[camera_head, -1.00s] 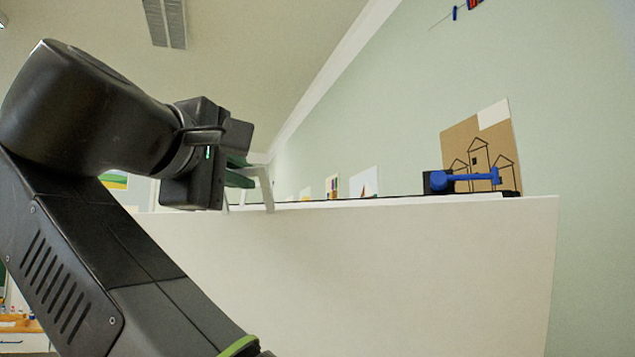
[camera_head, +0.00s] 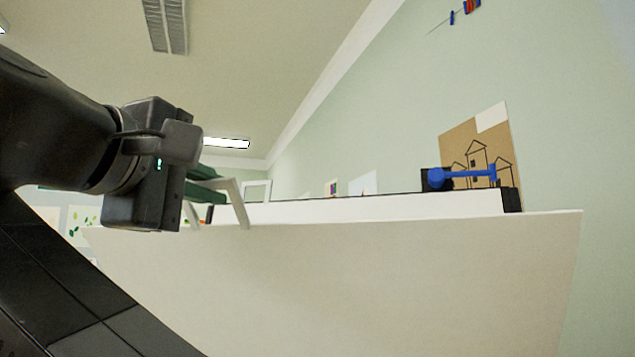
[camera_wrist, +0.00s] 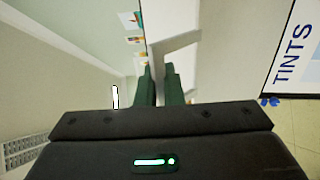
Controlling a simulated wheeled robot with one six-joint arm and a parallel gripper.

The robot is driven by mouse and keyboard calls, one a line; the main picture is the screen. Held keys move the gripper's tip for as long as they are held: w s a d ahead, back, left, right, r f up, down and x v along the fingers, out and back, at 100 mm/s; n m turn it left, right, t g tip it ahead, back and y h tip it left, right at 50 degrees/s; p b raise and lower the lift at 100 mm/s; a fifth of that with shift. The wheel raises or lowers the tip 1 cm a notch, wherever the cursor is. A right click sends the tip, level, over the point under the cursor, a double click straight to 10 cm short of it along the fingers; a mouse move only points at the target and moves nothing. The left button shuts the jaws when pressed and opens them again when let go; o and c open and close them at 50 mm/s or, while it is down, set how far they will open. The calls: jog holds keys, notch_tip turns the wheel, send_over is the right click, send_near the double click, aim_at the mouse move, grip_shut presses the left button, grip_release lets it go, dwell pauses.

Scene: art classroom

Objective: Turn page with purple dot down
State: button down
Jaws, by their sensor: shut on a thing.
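A large cream page (camera_head: 380,270) fills the lower middle of the head view, its upper edge running nearly level across. No purple dot shows on the face I see. My gripper (camera_head: 218,222) is at the page's upper edge, left of its middle, its pale fingertips reaching down to that edge. It is shut on the page, though the contact itself is hard to see. In the wrist view the green fingers (camera_wrist: 160,85) are close together, with a pale fingertip frame beyond them. The white top of the stand (camera_head: 360,207) shows behind the page, a blue clamp knob (camera_head: 437,178) at its right end.
A brown card with drawn houses (camera_head: 477,150) is behind the knob, against the pale green wall (camera_head: 560,120). A TINTS poster (camera_wrist: 295,50) is at the right of the wrist view. The air above the page is clear.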

jog(key=s+a+f+b, duration=0.2)
jog(key=s+f+b, duration=0.4)
jog(key=b, duration=0.7)
jog(key=shift+s+a+f, duration=0.2)
jog(key=shift+s+a, duration=0.05)
jog(key=shift+a, duration=0.15)
dwell(0.3)
jog(key=s+a+f+b, duration=0.2)
jog(key=s+f+b, duration=0.3)
jog(key=b, duration=0.5)
notch_tip(320, 180, down, 3)
jog(key=shift+r+b, duration=0.1)
jog(key=shift+b, duration=0.25)
